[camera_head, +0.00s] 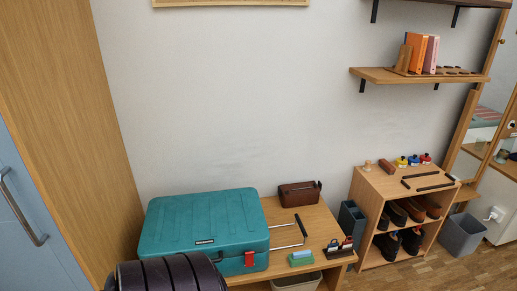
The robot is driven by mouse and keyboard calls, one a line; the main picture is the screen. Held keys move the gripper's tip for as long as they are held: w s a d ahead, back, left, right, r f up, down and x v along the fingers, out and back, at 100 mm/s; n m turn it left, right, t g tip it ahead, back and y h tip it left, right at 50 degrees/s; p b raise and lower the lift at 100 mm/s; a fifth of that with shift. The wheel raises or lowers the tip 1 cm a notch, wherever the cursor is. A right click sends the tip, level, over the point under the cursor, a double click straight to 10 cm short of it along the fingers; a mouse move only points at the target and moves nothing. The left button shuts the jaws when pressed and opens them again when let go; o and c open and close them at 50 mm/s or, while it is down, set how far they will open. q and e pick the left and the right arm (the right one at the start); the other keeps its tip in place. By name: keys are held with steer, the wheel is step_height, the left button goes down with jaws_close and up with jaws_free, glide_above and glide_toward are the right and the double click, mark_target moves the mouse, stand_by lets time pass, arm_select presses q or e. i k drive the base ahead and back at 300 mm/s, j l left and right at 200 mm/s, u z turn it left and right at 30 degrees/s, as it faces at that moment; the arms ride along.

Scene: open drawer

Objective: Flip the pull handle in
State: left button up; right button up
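A teal hard case (200,222) lies flat and closed on a wooden table. Its pull handle (301,228) sticks out from the case's right side: two thin silver rods end in a black grip bar, which stands apart from the case above the table top. A red latch (249,259) shows on the front side of the case, near the right corner. A dark, ribbed, rounded form at the bottom edge covers the front left of the case; I cannot tell for sure what it is. Neither of my grippers is in view.
On the table are a brown box (299,193) behind the handle, a green block (300,258) and a dark holder (338,250) in front. A dark bin (351,219) and a low shoe shelf (382,182) stand at right. A wall shelf (420,76) holds books.

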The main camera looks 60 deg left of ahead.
mark_target(297, 219)
steer(key=i+j+u, duration=0.15)
steer(key=j+u, duration=0.15)
steer(key=u, duration=0.2)
steer(key=i+j+u, duration=0.25)
steer(key=u, duration=0.2)
steer(key=i+j+u, duration=0.2)
steer(key=u, duration=0.3)
steer(key=i+j, duration=0.15)
steer(key=i, duration=0.35)
